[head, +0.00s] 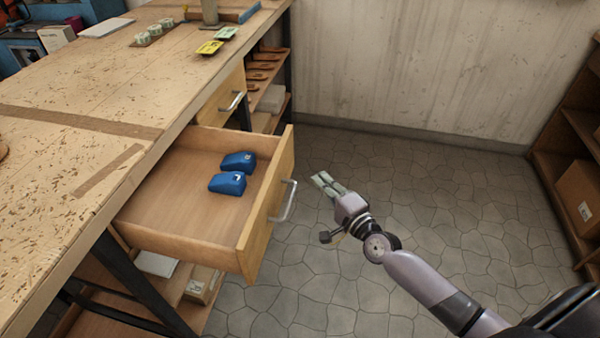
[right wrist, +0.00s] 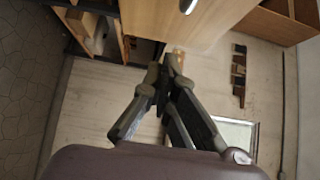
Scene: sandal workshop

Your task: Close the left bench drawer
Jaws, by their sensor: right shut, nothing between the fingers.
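A wooden bench drawer (head: 190,222) is pulled far out from the workbench, with two blue blocky objects (head: 238,162) (head: 227,183) inside. Its front panel carries a metal handle (head: 284,202). My right gripper (head: 323,183) is shut and empty, just to the right of the handle and apart from it in the head view. In the right wrist view the shut fingers (right wrist: 167,75) lie below a wooden front (right wrist: 165,18) with a metal handle (right wrist: 188,5) at the top edge. My left gripper is not in view.
A second drawer (head: 222,100) with a metal handle sits farther along the workbench (head: 85,85). Yellow and green packets (head: 209,47) (head: 226,33) lie near the bench edge. A shelf with a cardboard box (head: 580,195) stands at the right. The stone floor (head: 450,190) between is clear.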

